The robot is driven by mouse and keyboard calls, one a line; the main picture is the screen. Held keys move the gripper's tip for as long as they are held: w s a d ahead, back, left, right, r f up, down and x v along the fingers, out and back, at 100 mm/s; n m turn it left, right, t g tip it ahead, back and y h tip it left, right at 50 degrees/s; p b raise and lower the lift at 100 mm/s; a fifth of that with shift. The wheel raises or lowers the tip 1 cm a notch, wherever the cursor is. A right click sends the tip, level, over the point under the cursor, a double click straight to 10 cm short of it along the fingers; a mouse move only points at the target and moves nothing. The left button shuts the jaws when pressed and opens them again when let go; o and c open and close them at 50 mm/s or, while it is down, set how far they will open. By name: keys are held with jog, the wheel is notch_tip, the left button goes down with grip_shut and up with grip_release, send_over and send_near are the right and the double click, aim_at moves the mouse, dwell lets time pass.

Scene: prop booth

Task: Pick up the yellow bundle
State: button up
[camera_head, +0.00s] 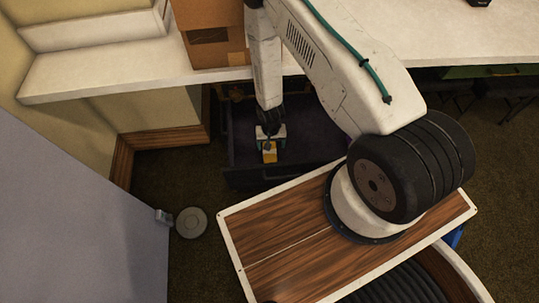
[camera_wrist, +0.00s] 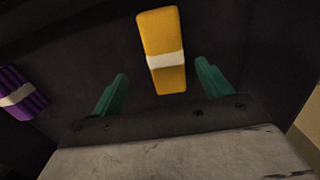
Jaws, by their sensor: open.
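The yellow bundle (camera_wrist: 163,25) has a white band around its middle. In the wrist view it stands out ahead of my gripper (camera_wrist: 163,92), its near end between the two teal fingertips. The fingers are apart, with a gap showing on each side of the bundle. In the head view the yellow bundle (camera_head: 270,156) shows at the tip of my gripper (camera_head: 270,140), inside a dark open drawer (camera_head: 235,178) under the white counter. Whether the fingers touch it is not clear from the head view.
A purple bundle (camera_wrist: 22,95) with a pale band lies to the left in the same dark space. A cardboard box (camera_head: 215,35) stands on the white counter (camera_head: 110,75) above. A grey round disc (camera_head: 191,222) lies on the carpet to the left of the drawer.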

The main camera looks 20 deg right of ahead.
aim_at(270, 152)
jog(key=shift+w+f+t, duration=0.2)
jog(key=shift+w+t, duration=0.1)
jog(key=shift+w, duration=0.2)
jog(key=shift+f, duration=0.4)
jog(key=f, duration=0.5)
jog(key=shift+s+a+f, duration=0.2)
jog(key=shift+s+a, duration=0.05)
jog(key=shift+f, duration=0.55)
jog(key=c, duration=1.2)
